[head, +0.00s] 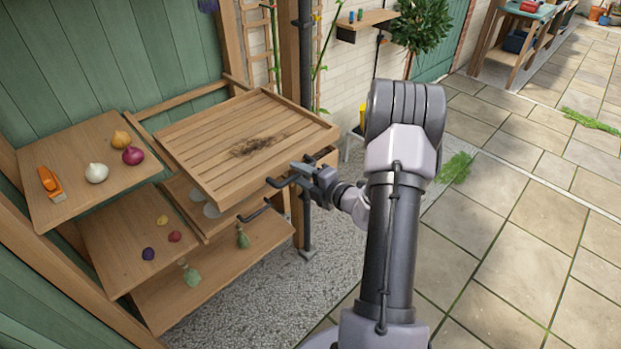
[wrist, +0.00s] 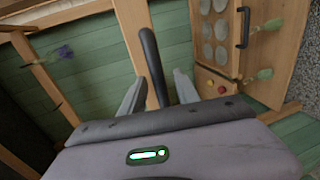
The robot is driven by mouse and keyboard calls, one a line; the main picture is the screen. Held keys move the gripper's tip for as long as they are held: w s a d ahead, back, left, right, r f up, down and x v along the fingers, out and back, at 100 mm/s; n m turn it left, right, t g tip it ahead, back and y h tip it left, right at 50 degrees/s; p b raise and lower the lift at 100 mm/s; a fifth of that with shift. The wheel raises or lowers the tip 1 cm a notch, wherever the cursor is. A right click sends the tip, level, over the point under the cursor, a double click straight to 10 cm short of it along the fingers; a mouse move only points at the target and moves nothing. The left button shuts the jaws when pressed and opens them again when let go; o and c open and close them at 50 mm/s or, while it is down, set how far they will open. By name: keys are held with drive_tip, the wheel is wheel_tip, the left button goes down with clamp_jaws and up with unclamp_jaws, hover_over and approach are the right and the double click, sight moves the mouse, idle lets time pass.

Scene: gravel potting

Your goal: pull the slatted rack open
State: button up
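The slatted rack (head: 215,135) is a wooden tray with a dark soil smear on its slats, at the top of the bench in the head view. A dark bar handle (head: 279,183) sits on its front edge. My gripper (head: 303,174) is at this handle. In the wrist view my gripper's two fingers (wrist: 158,93) are apart, with the dark handle (wrist: 150,55) running between them. A gap shows beside the bar, and I see no clear contact. How far the rack stands out is hard to tell.
Below the rack is a drawer with round pale items (wrist: 208,28) and its own dark handle (wrist: 243,27). A side shelf (head: 60,165) at left holds onions and an orange tool (head: 50,183). Lower shelves hold small balls and green bundles.

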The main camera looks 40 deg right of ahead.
drive_tip(key=p+v, duration=0.3)
drive_tip(key=v, duration=1.4)
drive_tip(key=w+a+r+n+g+y+b, duration=0.2)
drive_tip(key=a+r+n+g+y, duration=0.15)
drive_tip(key=a+n, duration=0.8)
drive_tip(key=w+a+r+n+g+y+b, duration=0.1)
drive_tip(key=a+r+n+g+y+b, duration=0.3)
drive_tip(key=a+n, duration=0.8)
drive_tip(key=s+a+r+n+g+h+b, duration=0.1)
drive_tip(key=s+a+n+h, duration=0.2)
drive_tip(key=n, duration=1)
drive_tip(key=s+a+r+n+g+h+b, duration=0.1)
drive_tip(key=s+a+n+h, duration=0.2)
drive_tip(key=s+a+n, duration=0.4)
drive_tip(key=n, duration=0.6)
drive_tip(key=shift+s+a+r, duration=0.25)
drive_tip(key=shift+r, duration=0.1)
